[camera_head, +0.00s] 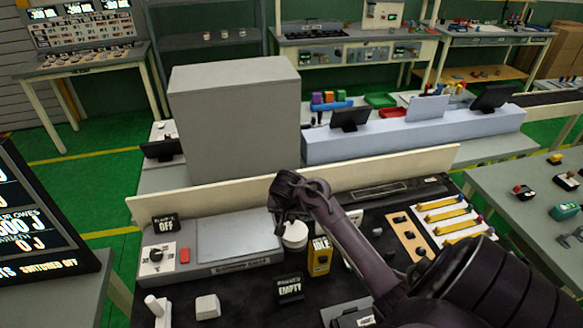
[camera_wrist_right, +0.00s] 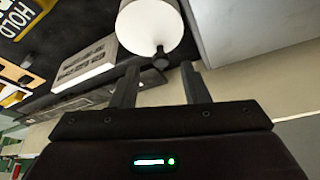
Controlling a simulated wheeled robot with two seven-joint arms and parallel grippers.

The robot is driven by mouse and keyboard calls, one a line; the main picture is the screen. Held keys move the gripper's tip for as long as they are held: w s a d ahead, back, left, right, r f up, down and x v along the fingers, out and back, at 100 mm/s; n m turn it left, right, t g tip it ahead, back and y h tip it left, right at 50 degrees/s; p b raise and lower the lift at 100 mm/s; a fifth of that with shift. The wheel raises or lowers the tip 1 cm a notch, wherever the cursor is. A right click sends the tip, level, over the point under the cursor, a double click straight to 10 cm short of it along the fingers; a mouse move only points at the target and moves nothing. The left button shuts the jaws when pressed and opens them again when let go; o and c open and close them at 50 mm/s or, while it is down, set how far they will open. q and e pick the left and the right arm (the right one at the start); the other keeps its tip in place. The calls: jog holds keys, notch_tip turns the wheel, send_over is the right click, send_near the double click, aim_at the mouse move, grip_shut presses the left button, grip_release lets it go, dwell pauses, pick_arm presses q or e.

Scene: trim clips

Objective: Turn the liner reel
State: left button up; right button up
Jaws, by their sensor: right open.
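The liner reel, a white cylinder (camera_head: 295,236), stands on the dark bench top beside a yellow box. In the right wrist view the white reel (camera_wrist_right: 150,25) is at the top, with a small dark knob (camera_wrist_right: 160,59) at its near edge. My right gripper (camera_head: 283,212) is above and against the reel in the head view, partly covering it. In the right wrist view its two fingers (camera_wrist_right: 159,68) are apart, with the knob between or just beyond the tips. I cannot tell whether they touch it. My left gripper is not in view.
A yellow box with a black label (camera_head: 319,256) stands close right of the reel. A grey panel (camera_head: 236,238) lies to the left, and a black "EMPTY" sign (camera_head: 290,288) is in front. A low cream wall (camera_head: 200,203) runs behind. Yellow bars (camera_head: 440,216) lie to the right.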

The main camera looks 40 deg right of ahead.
aim_at(291, 218)
jog(key=x, duration=0.3)
jog(key=shift+w+d, duration=0.1)
jog(key=shift+w, duration=0.05)
jog(key=shift+f, duration=0.1)
jog(key=c, duration=0.3)
grip_shut()
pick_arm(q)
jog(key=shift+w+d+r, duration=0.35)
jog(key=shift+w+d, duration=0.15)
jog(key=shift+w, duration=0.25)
pick_arm(e)
jog(key=shift+n, duration=0.3)
